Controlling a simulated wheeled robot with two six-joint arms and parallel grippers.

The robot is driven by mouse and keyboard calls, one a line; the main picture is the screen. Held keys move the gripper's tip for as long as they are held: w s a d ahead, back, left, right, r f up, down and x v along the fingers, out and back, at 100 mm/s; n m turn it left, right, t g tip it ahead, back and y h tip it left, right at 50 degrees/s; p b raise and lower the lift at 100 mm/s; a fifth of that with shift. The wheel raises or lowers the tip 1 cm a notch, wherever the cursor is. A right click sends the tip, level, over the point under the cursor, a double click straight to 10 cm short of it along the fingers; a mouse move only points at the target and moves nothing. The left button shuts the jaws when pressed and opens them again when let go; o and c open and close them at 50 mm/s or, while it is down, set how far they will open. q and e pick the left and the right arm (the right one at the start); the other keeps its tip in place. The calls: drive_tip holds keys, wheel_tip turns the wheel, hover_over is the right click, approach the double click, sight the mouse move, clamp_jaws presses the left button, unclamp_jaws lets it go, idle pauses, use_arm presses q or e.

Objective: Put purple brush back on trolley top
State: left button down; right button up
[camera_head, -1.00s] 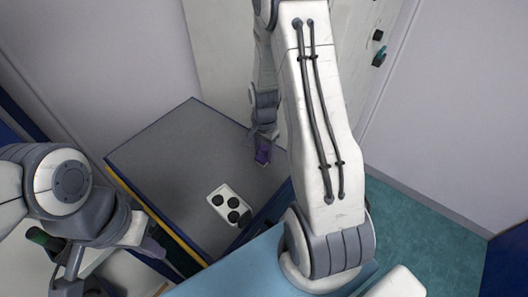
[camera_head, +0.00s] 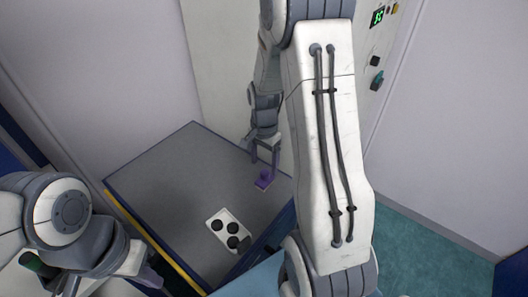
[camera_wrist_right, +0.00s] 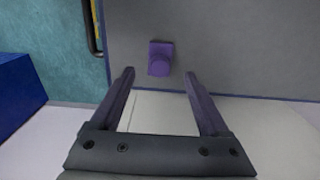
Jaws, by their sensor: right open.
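The purple brush (camera_head: 264,181) rests on the grey trolley top (camera_head: 165,185), near its right side. My right gripper (camera_head: 264,155) points down just above the brush. In the wrist view the fingers of my right gripper (camera_wrist_right: 158,75) are spread with nothing between them. My left gripper (camera_head: 75,284) is at the lower left, beside the trolley, partly cut off; its jaws are unclear.
A white holder with black round wells (camera_head: 229,230) sits on the front part of the trolley top. A white panel with a green display (camera_head: 377,17) stands at the back. The left half of the trolley top is clear.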

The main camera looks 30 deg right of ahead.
sight(264, 173)
wheel_tip(264, 173, up, 5)
drive_tip(key=s+a+r+n, duration=0.2)
drive_tip(key=a+n, duration=0.2)
drive_tip(key=a, duration=0.4)
drive_tip(key=s+a+r+n, duration=0.3)
drive_tip(key=a+n, duration=0.2)
drive_tip(key=a, duration=0.2)
drive_tip(key=s+a+r+n, duration=0.1)
drive_tip(key=s+a+n, duration=0.4)
drive_tip(key=s+n, duration=0.1)
drive_tip(key=s+a+r+n+y, duration=0.1)
drive_tip(key=s+a+n, duration=0.4)
drive_tip(key=s, duration=0.4)
drive_tip(key=shift+n, duration=0.8)
drive_tip(key=shift+a, duration=0.1)
